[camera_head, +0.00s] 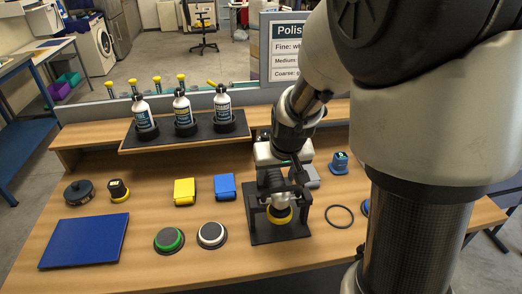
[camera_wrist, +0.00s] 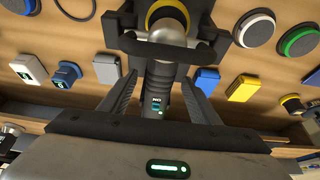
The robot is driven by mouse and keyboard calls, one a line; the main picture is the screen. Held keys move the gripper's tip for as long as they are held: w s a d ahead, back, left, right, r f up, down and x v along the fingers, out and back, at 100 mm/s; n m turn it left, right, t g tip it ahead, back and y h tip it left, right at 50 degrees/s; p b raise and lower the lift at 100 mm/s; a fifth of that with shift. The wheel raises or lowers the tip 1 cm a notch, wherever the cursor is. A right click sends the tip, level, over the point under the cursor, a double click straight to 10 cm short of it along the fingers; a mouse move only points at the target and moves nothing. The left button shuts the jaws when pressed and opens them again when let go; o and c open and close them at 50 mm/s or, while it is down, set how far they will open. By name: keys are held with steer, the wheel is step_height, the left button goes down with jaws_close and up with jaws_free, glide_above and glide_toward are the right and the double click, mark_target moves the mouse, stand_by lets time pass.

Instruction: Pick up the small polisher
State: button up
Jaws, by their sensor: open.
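The small polisher (camera_head: 281,208) has a silver head, a yellow pad and a dark body. It rests in a black stand (camera_head: 258,233) on the wooden bench. In the wrist view its dark handle (camera_wrist: 160,96) carries a small lit label and lies between my fingers, with its silver head (camera_wrist: 167,36) beyond them. My gripper (camera_head: 278,180) is open over the handle, one finger on each side, with visible gaps in the wrist view (camera_wrist: 162,82). In the head view my wrist hides most of the handle.
A black ring (camera_head: 339,217) and a blue-and-grey block (camera_head: 340,162) lie to the right. Green-rimmed (camera_head: 169,240) and white-rimmed (camera_head: 212,235) pads, yellow (camera_head: 184,191) and blue (camera_head: 225,187) blocks lie left. Bottles (camera_head: 183,113) stand on the raised shelf behind. A blue mat (camera_head: 86,241) covers the left front.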

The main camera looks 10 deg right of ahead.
steer(key=shift+x, duration=1.45)
steer(key=shift+w+r, duration=0.1)
jaws_close()
step_height(320, 180, up, 10)
steer(key=shift+r+p, duration=0.1)
steer(key=shift+p, duration=0.65)
steer(key=c, duration=0.6)
jaws_free()
jaws_close()
